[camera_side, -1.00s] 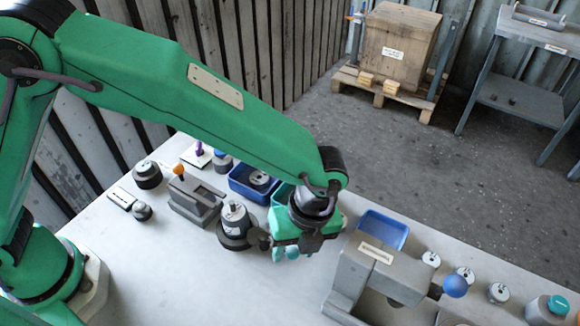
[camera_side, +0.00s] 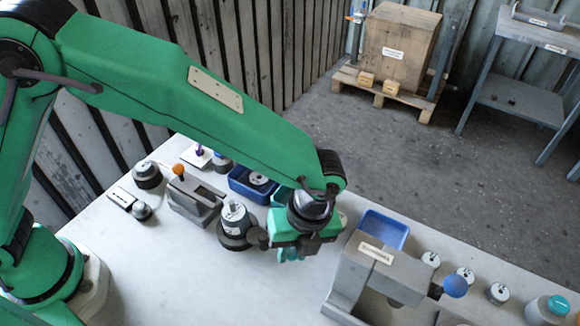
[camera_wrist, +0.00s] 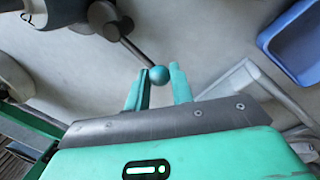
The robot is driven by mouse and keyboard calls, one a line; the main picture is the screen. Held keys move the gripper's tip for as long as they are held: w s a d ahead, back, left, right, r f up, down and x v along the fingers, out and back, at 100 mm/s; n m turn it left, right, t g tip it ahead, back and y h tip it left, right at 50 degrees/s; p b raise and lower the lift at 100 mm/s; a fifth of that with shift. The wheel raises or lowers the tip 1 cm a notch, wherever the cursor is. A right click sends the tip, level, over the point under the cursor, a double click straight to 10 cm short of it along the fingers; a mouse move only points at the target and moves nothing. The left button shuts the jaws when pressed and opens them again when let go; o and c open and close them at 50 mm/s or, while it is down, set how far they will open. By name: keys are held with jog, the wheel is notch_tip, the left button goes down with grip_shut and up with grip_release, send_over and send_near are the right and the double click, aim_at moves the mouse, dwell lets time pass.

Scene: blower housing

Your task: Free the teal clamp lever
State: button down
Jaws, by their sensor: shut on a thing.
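The teal clamp lever has a dark thin rod and a round teal ball (camera_wrist: 159,75) at its end. In the wrist view the rod runs up and left from the ball to a grey hub. My gripper (camera_wrist: 158,84) is shut on the ball, with one teal finger on each side. In the side view my gripper (camera_side: 290,254) is low over the table, just right of a round grey unit (camera_side: 235,224) with a dark base. There my gripper hides most of the lever.
A grey bracket block (camera_side: 375,262) with a blue ball knob (camera_side: 455,286) stands close on the right. A blue bin (camera_side: 383,230) is behind it, and another blue bin (camera_side: 240,181) is behind the round unit. The front middle of the table is clear.

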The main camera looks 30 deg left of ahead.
jog(key=shift+s+a+m, duration=0.1)
jog(key=shift+s+m, duration=0.65)
jog(key=shift+m, duration=0.25)
jog(key=shift+s+a+m, duration=0.2)
jog(key=shift+s+m, duration=0.3)
jog(key=shift+m, duration=0.35)
jog(key=shift+s+a+m, duration=0.2)
jog(key=shift+s+m, duration=0.25)
jog(key=shift+m, duration=0.4)
jog(key=c, duration=1.2)
grip_release()
jog(key=shift+c, duration=0.2)
jog(key=shift+r, duration=0.2)
notch_tip(320, 180, up, 7)
jog(key=d, duration=0.1)
jog(key=shift+w+r, duration=0.2)
jog(key=shift+w, duration=0.2)
jog(key=shift+o, duration=0.2)
